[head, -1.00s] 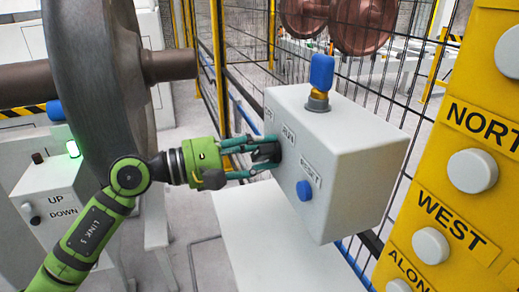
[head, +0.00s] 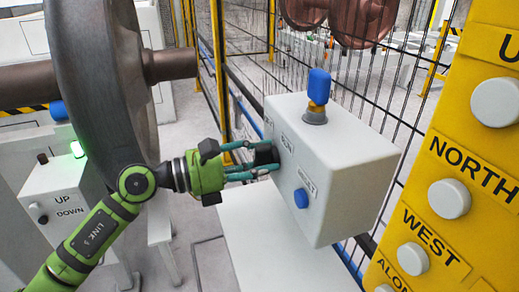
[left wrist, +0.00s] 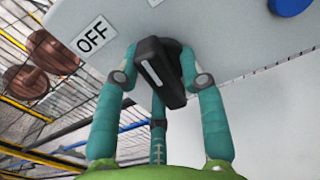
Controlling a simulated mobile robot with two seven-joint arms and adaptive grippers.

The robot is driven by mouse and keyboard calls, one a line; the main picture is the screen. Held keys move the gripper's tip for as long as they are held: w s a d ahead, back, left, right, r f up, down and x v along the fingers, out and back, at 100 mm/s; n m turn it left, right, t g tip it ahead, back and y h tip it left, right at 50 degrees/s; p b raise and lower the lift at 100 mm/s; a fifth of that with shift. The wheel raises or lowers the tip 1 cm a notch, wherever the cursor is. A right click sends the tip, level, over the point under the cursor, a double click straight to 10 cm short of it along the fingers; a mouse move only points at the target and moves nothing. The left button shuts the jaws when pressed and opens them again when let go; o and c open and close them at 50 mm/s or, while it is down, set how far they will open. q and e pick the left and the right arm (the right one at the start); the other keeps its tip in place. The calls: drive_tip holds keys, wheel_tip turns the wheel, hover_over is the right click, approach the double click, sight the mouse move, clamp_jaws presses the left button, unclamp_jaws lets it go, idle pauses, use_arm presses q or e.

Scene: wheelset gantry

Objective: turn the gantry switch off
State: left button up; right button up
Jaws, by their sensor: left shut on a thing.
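The gantry switch is a black rotary knob (head: 265,156) on the left face of a light grey box (head: 345,165). My left gripper (head: 262,158) has its teal fingers shut around the knob. In the left wrist view, the knob (left wrist: 160,72) sits between the fingertips, with a white mark slanting to the upper left, roughly toward the OFF label (left wrist: 93,36). In the head view, a RUN label (head: 287,143) is beside the knob, and the fingers partly hide the knob. My right gripper is not in view.
A blue button (head: 301,198) sits below the RESET label (head: 306,182) on the same face. A blue-topped fitting (head: 319,87) stands on the box. A yellow panel (head: 425,190) with grey buttons is at right. A large wheel (head: 100,80) is close behind my left arm. Wire fencing (head: 340,70) stands behind the box.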

use_arm(q)
drive_tip(key=n+p, duration=0.4)
drive_tip(key=shift+w+a+r+n, duration=0.1)
drive_tip(key=shift+w+r+n, duration=0.05)
drive_tip(key=shift+r+n, duration=0.25)
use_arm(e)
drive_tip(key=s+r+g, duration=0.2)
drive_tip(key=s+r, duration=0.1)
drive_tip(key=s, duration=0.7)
use_arm(q)
drive_tip(key=shift+n+p, duration=0.8)
drive_tip(key=shift+n, duration=0.1)
drive_tip(key=n+p, duration=0.2)
drive_tip(key=shift+f+n, duration=0.25)
drive_tip(key=shift+n, duration=0.05)
drive_tip(key=shift+n+p, duration=0.4)
drive_tip(key=shift+p, duration=0.05)
drive_tip(key=shift+f, duration=0.2)
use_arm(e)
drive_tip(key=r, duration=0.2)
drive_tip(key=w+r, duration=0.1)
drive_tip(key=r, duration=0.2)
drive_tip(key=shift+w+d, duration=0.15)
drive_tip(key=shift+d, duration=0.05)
use_arm(q)
drive_tip(key=o, duration=0.9)
drive_tip(key=shift+o, duration=0.3)
drive_tip(key=shift+f, duration=0.1)
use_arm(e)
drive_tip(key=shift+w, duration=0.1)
